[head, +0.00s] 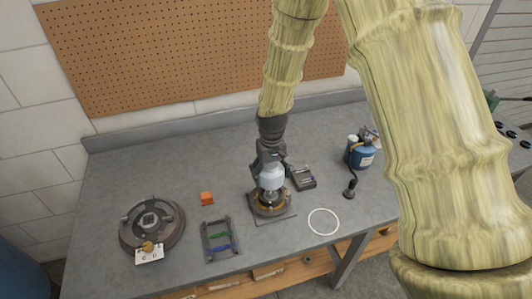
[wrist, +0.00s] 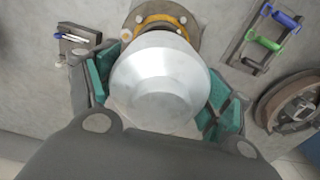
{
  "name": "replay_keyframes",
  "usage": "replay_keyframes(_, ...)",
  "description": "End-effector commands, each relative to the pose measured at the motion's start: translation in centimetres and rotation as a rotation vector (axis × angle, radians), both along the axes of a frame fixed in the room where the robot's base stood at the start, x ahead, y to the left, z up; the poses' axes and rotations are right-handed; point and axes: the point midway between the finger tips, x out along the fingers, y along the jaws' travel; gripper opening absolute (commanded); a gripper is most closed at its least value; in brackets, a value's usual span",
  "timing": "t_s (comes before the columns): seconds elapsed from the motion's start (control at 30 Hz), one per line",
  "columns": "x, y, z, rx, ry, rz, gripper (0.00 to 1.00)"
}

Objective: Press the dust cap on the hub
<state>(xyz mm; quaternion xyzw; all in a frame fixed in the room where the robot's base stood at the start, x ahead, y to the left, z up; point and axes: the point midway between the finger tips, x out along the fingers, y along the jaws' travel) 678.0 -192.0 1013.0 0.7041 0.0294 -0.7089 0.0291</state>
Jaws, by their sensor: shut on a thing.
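The dust cap (wrist: 155,85) is a pale silver, stepped round cup. My gripper (head: 269,172) is shut on it, with teal finger pads on both sides of it in the wrist view. The hub (head: 271,202) is a dark and orange-brown round piece on a grey square plate on the bench. In the head view the cap is directly over the hub. In the wrist view the cap hides most of the hub (wrist: 166,20), leaving its orange rim and a bolt visible. I cannot tell whether cap and hub touch.
A brake drum assembly (head: 152,226) with a tag lies at left. An orange block (head: 207,198) and a rack with green and blue bars (head: 220,240) lie between. A small grey tray (head: 303,177), white ring (head: 323,221), black-handled tool (head: 350,188) and blue can (head: 361,155) are at right.

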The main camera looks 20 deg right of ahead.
Motion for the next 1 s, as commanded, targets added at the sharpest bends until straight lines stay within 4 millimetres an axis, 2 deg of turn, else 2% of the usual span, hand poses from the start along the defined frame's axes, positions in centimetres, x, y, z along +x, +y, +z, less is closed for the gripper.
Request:
replay_keyframes(0.27, -0.1, -0.3, -0.4, 0.000, 0.000, -0.003, 0.55)
replay_keyframes(1.0, 0.1, -0.1, -5.7, 0.000, 0.002, 0.000, 0.55)
